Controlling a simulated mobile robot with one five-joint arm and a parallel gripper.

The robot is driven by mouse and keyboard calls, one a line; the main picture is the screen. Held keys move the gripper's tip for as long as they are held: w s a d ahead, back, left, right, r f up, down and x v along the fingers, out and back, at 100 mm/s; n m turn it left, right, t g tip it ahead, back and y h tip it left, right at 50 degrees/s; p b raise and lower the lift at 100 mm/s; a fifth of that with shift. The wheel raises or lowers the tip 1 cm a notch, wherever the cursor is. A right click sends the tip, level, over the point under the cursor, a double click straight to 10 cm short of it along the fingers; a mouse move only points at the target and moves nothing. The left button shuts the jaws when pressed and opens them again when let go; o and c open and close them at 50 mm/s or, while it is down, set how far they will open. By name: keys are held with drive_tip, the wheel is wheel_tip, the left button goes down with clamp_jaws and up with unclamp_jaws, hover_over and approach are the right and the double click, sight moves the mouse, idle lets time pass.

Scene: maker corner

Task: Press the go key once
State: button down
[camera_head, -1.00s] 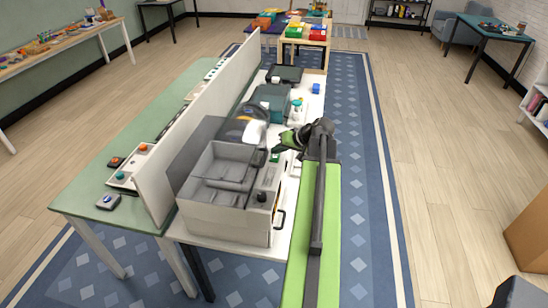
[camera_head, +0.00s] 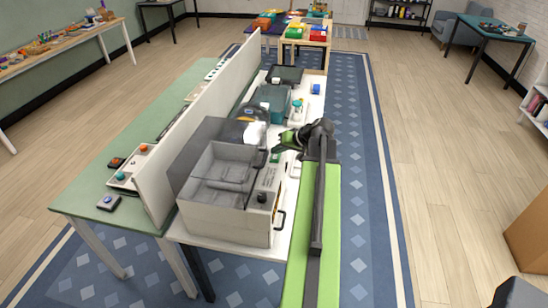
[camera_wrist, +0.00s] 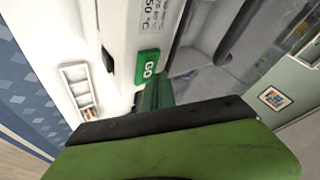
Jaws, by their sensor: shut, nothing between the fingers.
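The go key (camera_wrist: 147,67) is a green block with white "GO" lettering on the white machine's panel in the wrist view. In the head view a small green patch (camera_head: 275,157) shows on the machine's right side, just below my gripper. My gripper (camera_head: 279,147) is shut and empty, reaching left over that edge of the machine. In the wrist view its green fingers (camera_wrist: 155,93) lie just below the key; I cannot tell whether they touch it. The white machine (camera_head: 225,229) has an open grey interior, a dark knob (camera_head: 262,198) and a dark handle (camera_head: 281,219).
A white divider (camera_head: 152,190) runs along the machine's left. Behind the machine stand a round grey device (camera_head: 253,112), a teal case (camera_head: 271,98) and a small blue block (camera_head: 316,89). Open floor (camera_head: 440,200) lies to the right.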

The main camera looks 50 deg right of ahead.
sight(277, 158)
wheel_tip(277, 158, up, 6)
drive_tip(key=p, duration=0.5)
drive_tip(key=shift+p, duration=0.35)
drive_tip(key=shift+f, duration=0.1)
